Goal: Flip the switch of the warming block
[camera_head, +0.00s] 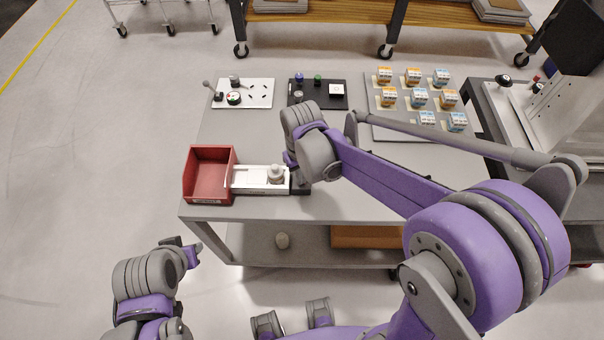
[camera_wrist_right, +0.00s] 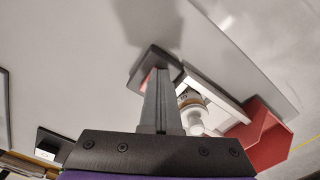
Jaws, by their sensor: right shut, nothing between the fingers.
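The warming block (camera_head: 262,179) is a low white unit with a black end, near the front left of the grey table. A pale round-topped vessel (camera_head: 276,174) stands on it. In the right wrist view its black end (camera_wrist_right: 146,62) shows, with a small red patch (camera_wrist_right: 146,80) that may be the switch, partly hidden by my fingers. My right gripper (camera_wrist_right: 161,75) is shut and empty, pointing down at the black end; whether it touches is unclear. In the head view my wrist hides its fingertips. My left gripper (camera_head: 192,252) is off the table's front left, its jaws unclear.
A red bin (camera_head: 209,176) stands against the block's left end. Behind are a white panel (camera_head: 244,94), a black panel (camera_head: 318,94) and a grey board (camera_head: 396,112) with several orange and blue boxes. The table between is clear.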

